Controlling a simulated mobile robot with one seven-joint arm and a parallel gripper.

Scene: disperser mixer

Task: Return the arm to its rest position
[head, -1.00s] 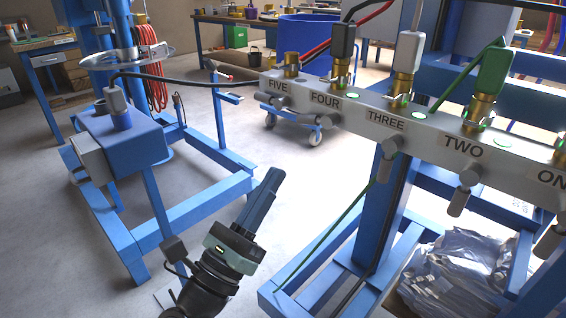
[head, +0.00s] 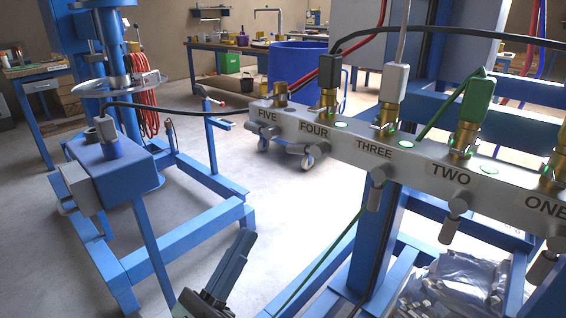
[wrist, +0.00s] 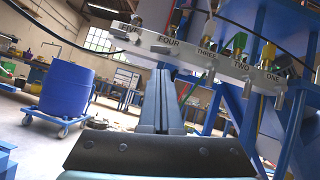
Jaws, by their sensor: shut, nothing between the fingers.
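My gripper (head: 232,268) is at the bottom of the head view, low between the blue floor frame on the left and the manifold stand. Its fingers are together with nothing between them and point up and slightly right. In the wrist view my gripper (wrist: 163,88) points up toward the underside of the labelled manifold, apart from it. The grey manifold bar (head: 405,160) carries labels ONE to FIVE, with brass fittings on top and valve handles below. It also shows in the wrist view (wrist: 190,52). The rest of my arm is cut off by the lower edge.
A blue mixer stand (head: 160,262) with a disc and motor box is at left. The blue manifold post (head: 376,245) stands right of my gripper. A green hose (head: 318,262) slants down beside it. A blue drum (head: 300,65) stands behind. Open floor (head: 270,195) lies between.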

